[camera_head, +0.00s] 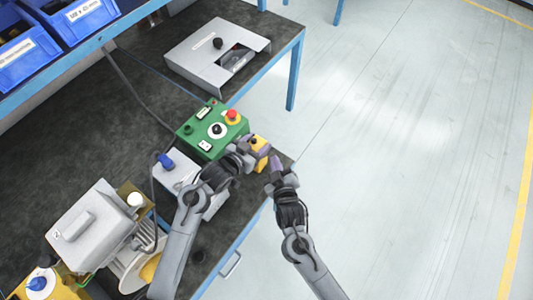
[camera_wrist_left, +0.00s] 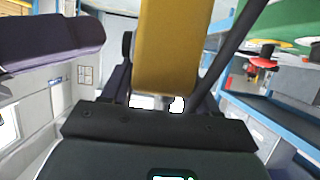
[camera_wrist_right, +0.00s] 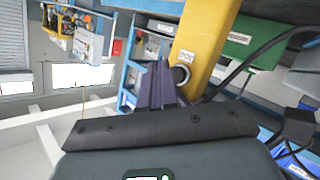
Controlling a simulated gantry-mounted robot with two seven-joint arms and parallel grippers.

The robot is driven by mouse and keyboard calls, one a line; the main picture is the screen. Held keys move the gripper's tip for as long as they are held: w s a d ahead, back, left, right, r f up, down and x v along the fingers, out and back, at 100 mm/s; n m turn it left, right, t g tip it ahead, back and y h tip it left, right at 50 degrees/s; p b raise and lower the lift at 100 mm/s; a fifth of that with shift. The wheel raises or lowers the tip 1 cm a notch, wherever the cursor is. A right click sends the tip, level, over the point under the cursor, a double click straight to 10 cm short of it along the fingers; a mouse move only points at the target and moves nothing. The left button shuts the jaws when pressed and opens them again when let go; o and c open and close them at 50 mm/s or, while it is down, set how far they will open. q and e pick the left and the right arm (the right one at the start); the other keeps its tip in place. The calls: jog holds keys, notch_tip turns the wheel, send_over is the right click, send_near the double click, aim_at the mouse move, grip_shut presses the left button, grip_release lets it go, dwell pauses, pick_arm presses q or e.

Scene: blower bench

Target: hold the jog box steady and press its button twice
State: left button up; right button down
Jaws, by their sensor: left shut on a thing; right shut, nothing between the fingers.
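The jog box is yellow (camera_head: 260,144) and is held off the bench's front edge by my left gripper (camera_head: 251,152). It fills the upper middle of the left wrist view (camera_wrist_left: 168,45), with the left fingers mostly hidden behind it. In the right wrist view the jog box (camera_wrist_right: 207,40) shows a small label and a dark round button (camera_wrist_right: 180,75) with a pale ring. My right gripper (camera_head: 276,163) is shut and empty, close to the jog box. Its purple fingertips (camera_wrist_right: 157,84) appear just left of the button; I cannot tell whether they touch it.
A green control box (camera_head: 213,131) with a red mushroom button and a dial stands on the dark bench behind the jog box. A grey blower-like machine (camera_head: 90,228), a grey plate fixture (camera_head: 217,52) and blue bins (camera_head: 82,14) stand around. A dark cable runs near the jog box (camera_wrist_right: 250,62). The floor at right is clear.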

pick_arm(q)
jog(key=shift+f, duration=0.1)
pick_arm(e)
jog(key=shift+s+d, duration=0.8)
jog(key=shift+d, duration=0.2)
jog(key=shift+s+d, duration=0.8)
jog(key=shift+d, duration=0.15)
pick_arm(q)
jog(key=o, duration=1.4)
jog(key=shift+c, duration=0.2)
jog(key=shift+s+a, duration=0.1)
